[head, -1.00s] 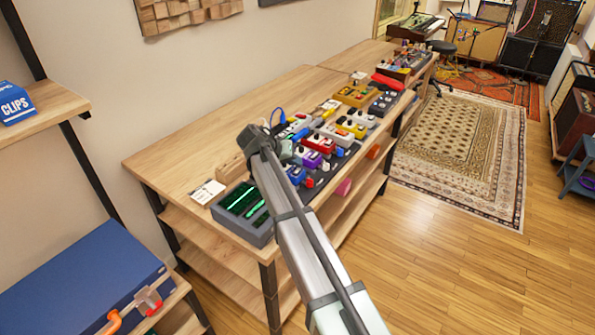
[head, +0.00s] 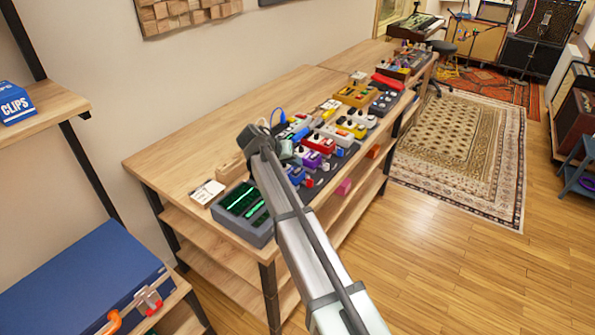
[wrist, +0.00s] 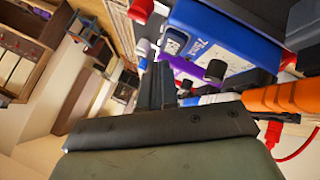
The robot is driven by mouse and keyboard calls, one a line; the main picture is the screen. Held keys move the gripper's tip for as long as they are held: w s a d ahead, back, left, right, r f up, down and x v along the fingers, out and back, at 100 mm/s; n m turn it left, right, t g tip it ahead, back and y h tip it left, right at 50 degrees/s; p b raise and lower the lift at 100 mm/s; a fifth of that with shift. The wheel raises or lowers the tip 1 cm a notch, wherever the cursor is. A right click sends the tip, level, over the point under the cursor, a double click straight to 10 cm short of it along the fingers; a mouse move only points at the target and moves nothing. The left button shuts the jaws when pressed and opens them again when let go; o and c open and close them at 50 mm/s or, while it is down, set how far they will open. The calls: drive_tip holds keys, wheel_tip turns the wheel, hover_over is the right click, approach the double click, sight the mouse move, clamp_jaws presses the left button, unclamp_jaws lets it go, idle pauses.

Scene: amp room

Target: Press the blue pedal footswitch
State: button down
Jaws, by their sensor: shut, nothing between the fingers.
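A blue pedal (wrist: 225,48) fills the upper middle of the wrist view, tilted in the picture, with pale lettering, a small dark panel and a black knob or switch at its lower edge. In the head view a blue pedal (head: 296,174) shows just right of my arm, near the near end of the pedal row; I take it to be the same one. My gripper (wrist: 156,72) is shut and empty, with its dark fingers just left of the blue pedal in the wrist view. Contact cannot be told. In the head view my arm's end hides the fingers.
A purple pedal (wrist: 178,70) and an orange part (wrist: 270,98) crowd the blue one. Many pedals line the wooden bench (head: 178,160). A grey unit with green displays (head: 243,212) and a card (head: 207,193) sit at its near end. The bench's wall side is mostly clear.

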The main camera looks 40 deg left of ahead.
sight(295, 171)
drive_tip(key=shift+f, duration=0.15)
drive_tip(key=shift+f, duration=0.3)
drive_tip(key=shift+f, duration=0.45)
idle(1.3)
drive_tip(key=shift+r, duration=0.9)
drive_tip(key=shift+r, duration=0.1)
drive_tip(key=shift+r, duration=2.45)
